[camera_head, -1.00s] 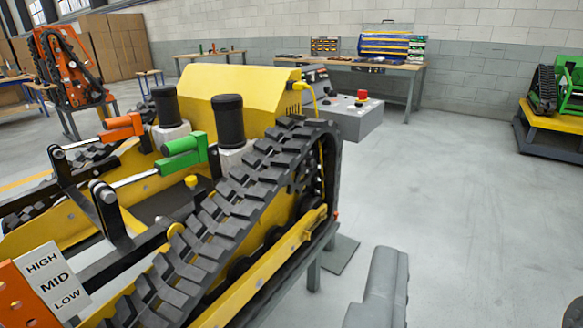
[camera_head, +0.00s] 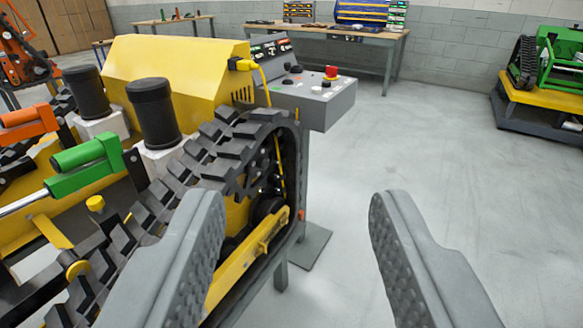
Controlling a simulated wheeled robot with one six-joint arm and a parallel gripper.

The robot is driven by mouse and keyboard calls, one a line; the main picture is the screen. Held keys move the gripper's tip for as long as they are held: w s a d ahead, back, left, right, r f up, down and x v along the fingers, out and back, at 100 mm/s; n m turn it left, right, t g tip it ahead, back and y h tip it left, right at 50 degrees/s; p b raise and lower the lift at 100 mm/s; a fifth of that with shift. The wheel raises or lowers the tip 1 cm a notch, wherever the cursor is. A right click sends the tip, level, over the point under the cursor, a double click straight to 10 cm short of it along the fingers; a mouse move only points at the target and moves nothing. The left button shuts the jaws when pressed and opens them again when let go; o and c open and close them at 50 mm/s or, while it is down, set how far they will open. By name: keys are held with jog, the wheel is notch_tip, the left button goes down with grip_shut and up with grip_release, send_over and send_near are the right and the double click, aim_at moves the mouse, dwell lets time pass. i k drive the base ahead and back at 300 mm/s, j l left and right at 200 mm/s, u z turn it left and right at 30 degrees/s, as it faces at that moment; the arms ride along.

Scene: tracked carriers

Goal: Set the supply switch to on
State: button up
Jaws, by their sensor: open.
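A grey control box (camera_head: 325,103) stands at the far end of the yellow tracked carrier (camera_head: 170,75). The left finger hides part of the track.
The black track (camera_head: 190,160) runs along the left, close to my left finger. A yellow cable (camera_head: 264,85) leads from the carrier near the box. Bare floor (camera_head: 430,150) lies to the right. A workbench (camera_head: 340,35) and a green carrier (camera_head: 565,65) stand farther back.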

aim_at(330, 72)
jog(key=i+l, duration=0.4)
jog(key=i, duration=0.25)
jog(key=i+l+u, duration=0.15)
jog(key=i+l, duration=0.25)
jog(key=i, duration=0.25)
jog(key=i+l, duration=0.45)
jog(key=i, duration=0.15)
